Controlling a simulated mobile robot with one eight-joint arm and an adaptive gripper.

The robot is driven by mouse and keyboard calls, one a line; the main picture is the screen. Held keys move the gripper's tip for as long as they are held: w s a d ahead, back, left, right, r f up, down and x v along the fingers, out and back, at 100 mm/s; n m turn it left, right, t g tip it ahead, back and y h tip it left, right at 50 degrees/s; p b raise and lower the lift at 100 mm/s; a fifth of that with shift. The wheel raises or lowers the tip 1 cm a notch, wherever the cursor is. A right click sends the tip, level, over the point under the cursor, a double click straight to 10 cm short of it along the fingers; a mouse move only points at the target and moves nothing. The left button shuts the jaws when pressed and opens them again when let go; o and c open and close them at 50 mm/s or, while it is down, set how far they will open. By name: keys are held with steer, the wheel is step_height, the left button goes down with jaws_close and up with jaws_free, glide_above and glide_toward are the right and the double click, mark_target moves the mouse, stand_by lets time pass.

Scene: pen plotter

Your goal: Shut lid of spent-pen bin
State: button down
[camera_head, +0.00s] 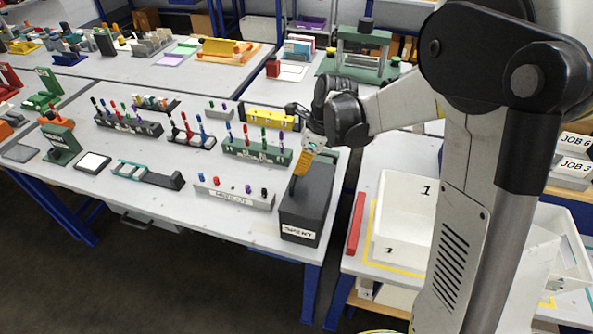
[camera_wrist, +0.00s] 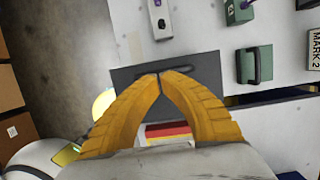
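The spent-pen bin (camera_head: 300,228) is a dark grey box with a white label reading SPENT, at the front right corner of the long table. My gripper (camera_head: 298,178) is right over the bin's top, its orange fingers pointing down. In the wrist view the fingertips (camera_wrist: 160,76) meet with nothing seen between them, in front of the bin's dark grey top (camera_wrist: 130,78). A darker elongated mark, slot or handle, shows beside the tips. The lid's exact angle is hard to tell; the top looks flat or nearly so. Whether the fingers touch it is unclear.
A grey pen rack (camera_head: 235,195) stands just left of the bin. A green rack (camera_head: 255,150) with pens stands behind. A red bar (camera_head: 355,223) and a white tray (camera_head: 405,215) lie on the table to the right, past a gap. Free floor lies in front.

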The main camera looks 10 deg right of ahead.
mark_target(308, 187)
steer(key=a+p+v, duration=0.1)
steer(key=p+v, duration=0.1)
steer(key=v, duration=0.9)
steer(key=shift+r+p, duration=0.4)
